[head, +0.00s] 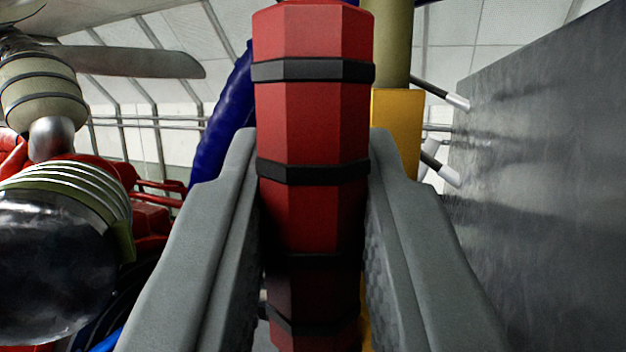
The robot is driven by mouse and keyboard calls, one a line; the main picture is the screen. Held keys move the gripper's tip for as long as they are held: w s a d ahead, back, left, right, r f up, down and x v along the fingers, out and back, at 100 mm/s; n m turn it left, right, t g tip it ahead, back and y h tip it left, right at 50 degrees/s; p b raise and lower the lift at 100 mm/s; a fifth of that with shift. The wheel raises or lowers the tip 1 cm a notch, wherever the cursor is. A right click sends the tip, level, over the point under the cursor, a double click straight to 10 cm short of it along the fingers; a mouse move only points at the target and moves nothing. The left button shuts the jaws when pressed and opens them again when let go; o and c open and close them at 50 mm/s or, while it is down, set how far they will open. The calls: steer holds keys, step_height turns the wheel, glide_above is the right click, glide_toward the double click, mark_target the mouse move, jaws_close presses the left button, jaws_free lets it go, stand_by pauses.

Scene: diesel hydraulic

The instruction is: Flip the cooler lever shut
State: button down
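A red, many-sided handle (312,125) with black bands stands upright in the middle of the head view. It looks like the cooler lever, though no label shows. My gripper (312,185) has one grey finger on each side of it. The handle fills the space between the fingertips, and both seem to touch it. Lower down, thin gaps show beside the handle, which is in shadow there. The lever's pivot and base are hidden.
A large dark grey panel (560,170) rises close on the right. Two rods with white tips (455,100) (445,172) stick out near it. A yellow block (396,130) and blue hose (228,115) lie behind. Metal machinery (55,265) is at left.

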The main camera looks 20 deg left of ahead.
steer(key=shift+a+n, duration=0.15)
steer(key=shift+n, duration=0.15)
steer(key=a+f+n+g+h, duration=0.2)
steer(key=a+f+n+g, duration=0.5)
steer(key=n, duration=0.8)
steer(key=shift+w+a+f+n+g+h, duration=0.15)
steer(key=shift+a+f+n+g+h, duration=0.2)
steer(key=shift+f+g, duration=0.25)
stand_by(0.4)
steer(key=c, duration=1.3)
jaws_free()
steer(key=v, duration=1.7)
steer(key=shift+s+r, duration=0.15)
steer(key=shift+s, duration=0.05)
